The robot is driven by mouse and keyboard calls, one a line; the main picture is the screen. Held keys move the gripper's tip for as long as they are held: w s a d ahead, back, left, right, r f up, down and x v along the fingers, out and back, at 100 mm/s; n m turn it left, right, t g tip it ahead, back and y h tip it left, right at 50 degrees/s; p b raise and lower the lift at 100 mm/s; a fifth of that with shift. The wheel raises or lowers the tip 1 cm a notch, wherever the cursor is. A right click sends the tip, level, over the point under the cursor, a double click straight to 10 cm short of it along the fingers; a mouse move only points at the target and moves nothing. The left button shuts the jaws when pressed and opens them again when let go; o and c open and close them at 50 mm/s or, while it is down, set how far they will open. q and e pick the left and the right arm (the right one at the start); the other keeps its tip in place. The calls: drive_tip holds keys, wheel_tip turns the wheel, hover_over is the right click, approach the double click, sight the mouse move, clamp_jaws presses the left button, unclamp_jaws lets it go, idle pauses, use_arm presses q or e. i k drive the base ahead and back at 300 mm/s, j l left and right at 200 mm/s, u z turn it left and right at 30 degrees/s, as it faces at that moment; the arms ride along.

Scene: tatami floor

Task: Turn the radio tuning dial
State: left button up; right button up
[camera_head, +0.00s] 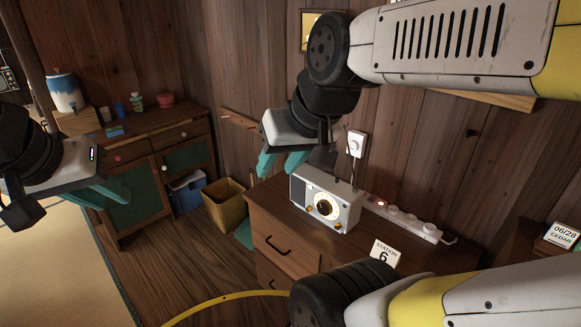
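A white and grey radio (347,213) stands on a wooden desk (400,252), its front turned toward the lower left.
A yellow bin (224,204) stands left of the desk. A cabinet (150,141) holds several small containers.

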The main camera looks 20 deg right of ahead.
sight(324, 206)
drive_tip(key=z, duration=1.1)
